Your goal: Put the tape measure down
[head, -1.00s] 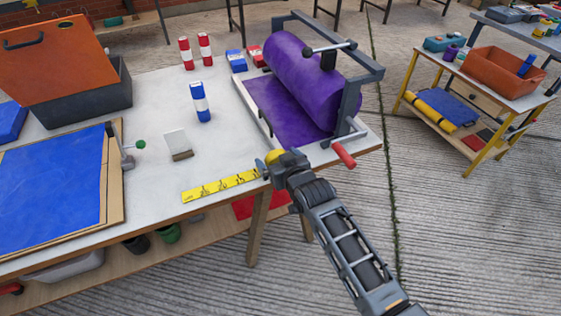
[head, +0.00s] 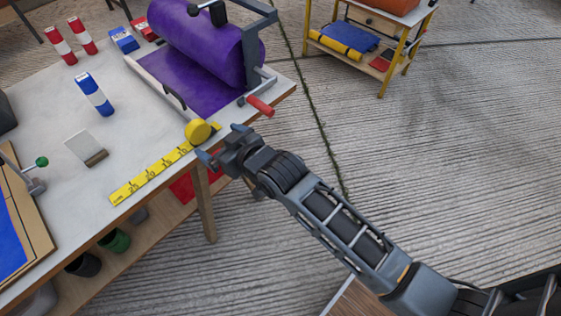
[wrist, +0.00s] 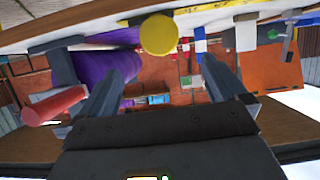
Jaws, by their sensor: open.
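The tape measure (head: 198,131) is a round yellow disc. It rests at the front edge of the white worktable, beside the right end of a yellow numbered strip (head: 150,175). My gripper (head: 222,143) is open and empty, just off the table edge, with a small gap to the tape measure. In the wrist view the tape measure (wrist: 158,35) shows beyond and between the two spread fingers, touching neither.
A purple roller (head: 200,40) in a grey frame with a red handle (head: 260,106) stands behind. A yellow-legged shelf (head: 385,75) stands far right. The floor between is clear.

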